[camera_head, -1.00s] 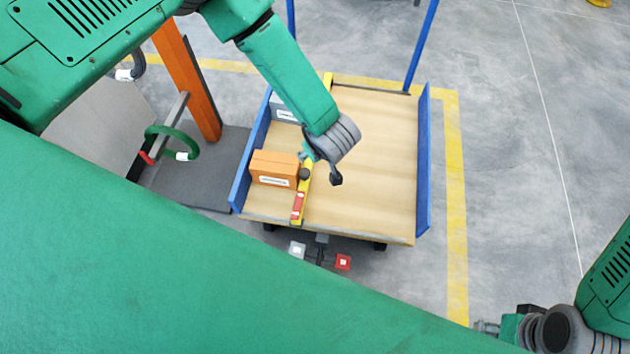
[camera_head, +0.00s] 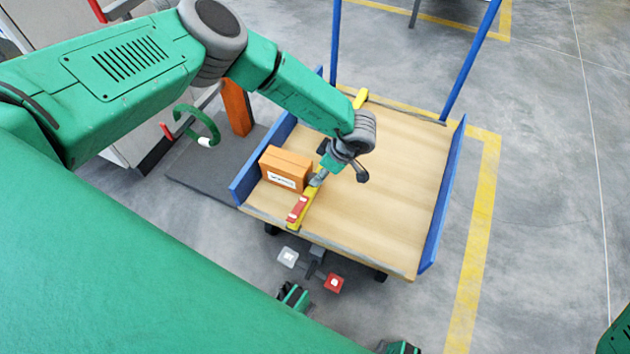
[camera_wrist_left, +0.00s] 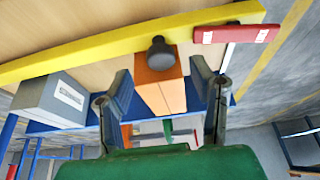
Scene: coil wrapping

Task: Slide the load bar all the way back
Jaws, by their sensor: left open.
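The load bar (camera_head: 297,214) is yellow with a red end piece and lies lengthwise across the cart's wooden deck, just right of the orange box (camera_head: 286,168). It also crosses the top of the left wrist view (camera_wrist_left: 90,56). A black knob (camera_wrist_left: 160,53) sticks out from it. My left gripper (camera_head: 318,179) is low over the bar, beside the orange box. In the left wrist view the open fingers (camera_wrist_left: 160,70) stand apart on either side of the knob, not closed on it. My forearm hides the bar's middle in the head view.
The cart deck (camera_head: 390,170) has blue side walls (camera_head: 443,205) and is bare right of the bar. A grey box (camera_wrist_left: 55,98) stands left of the orange box in the wrist view. White and red blocks (camera_head: 334,283) show below the cart's front edge. An orange post (camera_head: 237,108) stands left.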

